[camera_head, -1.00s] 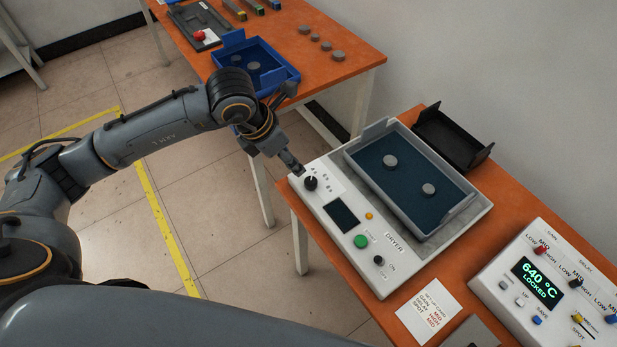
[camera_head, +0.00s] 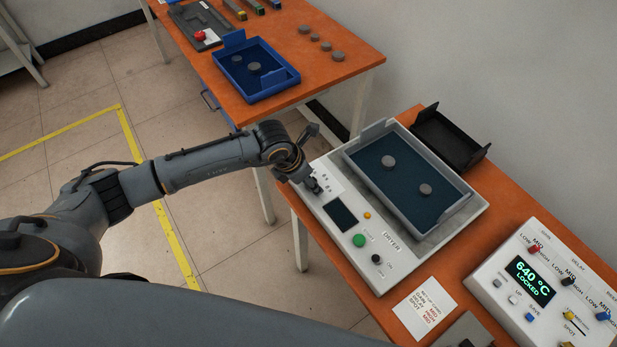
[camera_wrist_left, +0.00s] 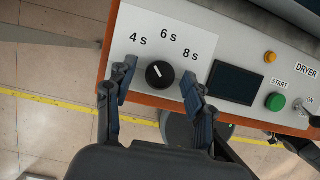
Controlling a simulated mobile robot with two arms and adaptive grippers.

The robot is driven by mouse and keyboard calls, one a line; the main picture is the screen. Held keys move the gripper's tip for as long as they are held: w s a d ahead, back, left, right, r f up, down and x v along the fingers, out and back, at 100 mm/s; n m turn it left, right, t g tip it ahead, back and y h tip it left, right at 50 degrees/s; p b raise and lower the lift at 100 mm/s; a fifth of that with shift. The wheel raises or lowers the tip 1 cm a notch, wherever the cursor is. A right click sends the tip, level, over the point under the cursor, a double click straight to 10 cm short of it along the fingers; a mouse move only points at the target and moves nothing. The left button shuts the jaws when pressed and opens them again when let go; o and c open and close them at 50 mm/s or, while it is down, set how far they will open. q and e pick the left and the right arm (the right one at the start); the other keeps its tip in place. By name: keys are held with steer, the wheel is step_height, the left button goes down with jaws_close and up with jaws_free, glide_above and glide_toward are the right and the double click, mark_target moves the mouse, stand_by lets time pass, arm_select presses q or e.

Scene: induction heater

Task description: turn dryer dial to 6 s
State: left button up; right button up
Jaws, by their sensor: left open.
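The white dryer (camera_head: 395,265) stands on the orange table. Its black dial (camera_wrist_left: 160,75) shows in the left wrist view, with labels 4 s, 6 s and 8 s above it. The dial's white mark points up and left, toward 4 s. My left gripper (camera_head: 313,186) is over the dial corner of the dryer and hides the dial in the head view. In the left wrist view my left gripper (camera_wrist_left: 157,84) is open, one finger on each side of the dial, with visible gaps. Whether the fingers reach dial depth I cannot tell.
Beside the dial are a dark display (camera_wrist_left: 234,82), an orange lamp (camera_wrist_left: 270,57) and a green START button (camera_wrist_left: 275,102). A grey tray (camera_head: 400,205) with two discs sits on the dryer. A heater control box (camera_head: 545,290) stands at right. A blue tray (camera_head: 262,88) is on the far table.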

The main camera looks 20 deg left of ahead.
arm_select(q)
jaws_close()
steer(key=shift+a+f+m+b, duration=0.1)
steer(key=shift+m+b, duration=0.4)
steer(key=shift+b, duration=0.3)
steer(key=m+b, duration=0.2)
steer(key=m+g+h+b, duration=0.1)
steer(key=m+b, duration=0.1)
steer(key=b, duration=0.1)
steer(key=m+g+b, duration=0.1)
steer(key=m+b, duration=0.1)
steer(key=shift+w+h+b, duration=0.25)
steer(key=shift+h+b, duration=0.05)
steer(key=shift+b, duration=0.05)
steer(key=shift+m+g+b, duration=0.4)
steer(key=shift+m+b, duration=0.6)
steer(key=shift+b, duration=0.05)
jaws_free()
steer(key=shift+a+r, duration=0.1)
steer(key=shift+r, duration=0.1)
